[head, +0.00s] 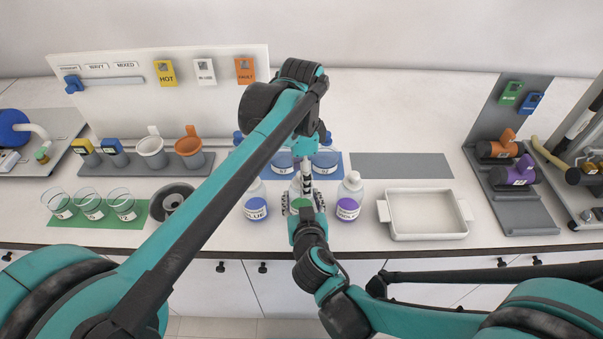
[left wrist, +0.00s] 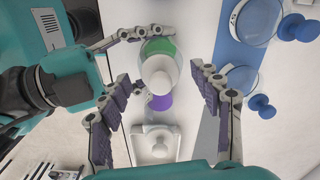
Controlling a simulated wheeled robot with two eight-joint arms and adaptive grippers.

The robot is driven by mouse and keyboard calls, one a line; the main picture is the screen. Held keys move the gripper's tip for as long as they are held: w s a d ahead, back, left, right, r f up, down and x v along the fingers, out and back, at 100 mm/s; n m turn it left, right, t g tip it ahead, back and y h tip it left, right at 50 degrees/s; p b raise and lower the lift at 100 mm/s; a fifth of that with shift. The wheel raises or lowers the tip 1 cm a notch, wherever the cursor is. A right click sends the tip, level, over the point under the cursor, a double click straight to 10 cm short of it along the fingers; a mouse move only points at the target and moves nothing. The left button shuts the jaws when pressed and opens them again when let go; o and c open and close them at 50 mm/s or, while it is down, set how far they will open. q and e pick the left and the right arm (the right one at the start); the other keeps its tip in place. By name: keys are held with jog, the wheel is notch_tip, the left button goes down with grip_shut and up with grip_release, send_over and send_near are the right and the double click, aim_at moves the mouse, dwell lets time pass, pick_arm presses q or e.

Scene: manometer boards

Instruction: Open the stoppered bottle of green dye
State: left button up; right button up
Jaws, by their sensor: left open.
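The bottle of green dye shows in the left wrist view (left wrist: 160,46) from above, green around a pale round stopper (left wrist: 158,80). In the head view the arms mostly cover it, between the blue and purple bottles. My left gripper (left wrist: 160,88) is open above the bottle; in this overhead view the stopper lies between its fingers, with no contact visible. In the head view the left gripper (head: 306,172) points down over the bottle. My right gripper (head: 302,205) reaches from the front with a finger on each side of the bottle body and appears closed on it.
The blue bottle (head: 256,206) stands close left, the purple bottle (head: 348,203) close right. A white tray (head: 427,228) is at the right. Glass beakers (head: 90,205) and a dark round holder (head: 172,201) are at the left.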

pick_arm(q)
jog(key=c, duration=1.4)
jog(key=shift+r, duration=0.2)
jog(key=shift+r, duration=0.95)
jog(key=shift+r, duration=2)
pick_arm(e)
jog(key=o, duration=1.8)
jog(key=shift+c, duration=0.2)
